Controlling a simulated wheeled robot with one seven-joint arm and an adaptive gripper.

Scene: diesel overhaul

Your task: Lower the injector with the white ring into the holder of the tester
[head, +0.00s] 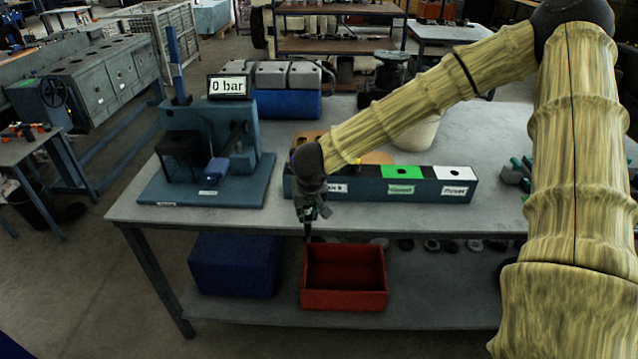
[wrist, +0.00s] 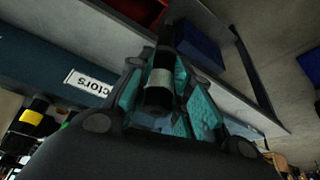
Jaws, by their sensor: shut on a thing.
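My gripper (head: 312,210) is at the front edge of the bench, in front of the labelled block and right of the tester. It is shut on a dark injector that points down, seen in the wrist view (wrist: 158,98) between the teal finger pads. A pale grey-white ring (wrist: 159,78) shows on this injector. The blue tester (head: 255,143) stands on its base plate at the left of the bench, its display (head: 228,86) reading 0 bar. The injector is apart from the tester. I cannot clearly make out the tester's holder.
The long blue block (head: 425,190) has green and white labelled sections; my arm hides part of it. A red bin (head: 343,299) and a blue box (head: 234,265) sit on the lower shelf.

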